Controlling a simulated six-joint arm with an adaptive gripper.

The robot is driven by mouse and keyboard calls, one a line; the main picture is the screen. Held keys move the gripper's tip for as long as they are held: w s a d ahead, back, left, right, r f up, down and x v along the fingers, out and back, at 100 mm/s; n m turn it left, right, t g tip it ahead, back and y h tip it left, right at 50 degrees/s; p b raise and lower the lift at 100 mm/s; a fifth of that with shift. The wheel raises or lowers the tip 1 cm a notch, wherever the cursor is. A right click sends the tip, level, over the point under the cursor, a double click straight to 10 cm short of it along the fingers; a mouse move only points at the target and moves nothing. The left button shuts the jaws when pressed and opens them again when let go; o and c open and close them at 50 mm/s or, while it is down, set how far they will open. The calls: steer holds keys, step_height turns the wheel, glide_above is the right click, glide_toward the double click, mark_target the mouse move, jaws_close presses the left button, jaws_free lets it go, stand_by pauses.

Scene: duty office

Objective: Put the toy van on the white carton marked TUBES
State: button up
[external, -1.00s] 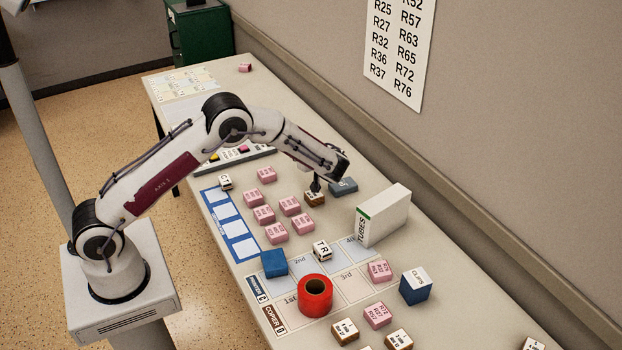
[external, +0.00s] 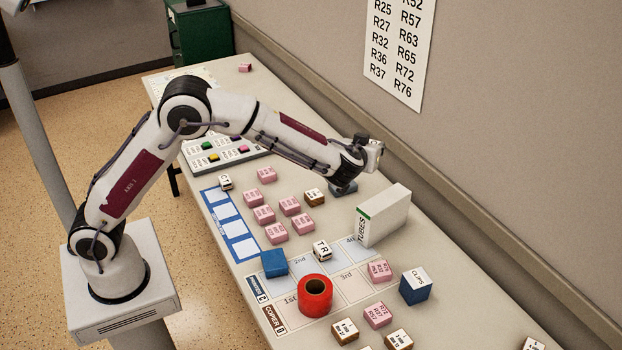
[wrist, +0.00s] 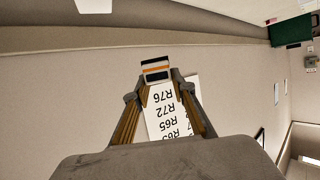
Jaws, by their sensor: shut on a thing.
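My gripper (wrist: 157,80) is shut on the toy van (wrist: 156,68), a small white block-like thing with an orange stripe and a dark panel. In the external view, my gripper (external: 364,145) is raised over the back of the table and points right, toward the wall. The van (external: 375,154) shows there only as a small pale shape at the fingers. The white carton marked TUBES (external: 388,214) stands upright on the table, in front of and below my gripper, clear of it. Its narrow top appears bare.
A grey-blue block (external: 344,187) lies under my gripper. Several pink blocks (external: 276,232), a TR block (external: 322,250), a red roll (external: 315,297) and a blue CLIPS box (external: 415,287) stand around the carton. The wall (external: 500,150) rises close behind the table.

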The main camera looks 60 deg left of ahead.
steer(key=w+d+f+m+t+h, duration=0.1)
steer(key=d+m+h, duration=0.2)
steer(key=d, duration=0.3)
steer(key=shift+t+h, duration=0.3)
steer(key=shift+t, duration=0.1)
steer(key=shift+w+f, duration=0.1)
steer(key=shift+f, duration=0.05)
glide_above(382, 201)
steer(key=shift+d+f, duration=0.1)
steer(key=shift+f, duration=3)
steer(key=shift+f, duration=1.85)
steer(key=shift+f, duration=0.15)
steer(key=o, duration=1.1)
steer(key=shift+c, duration=0.2)
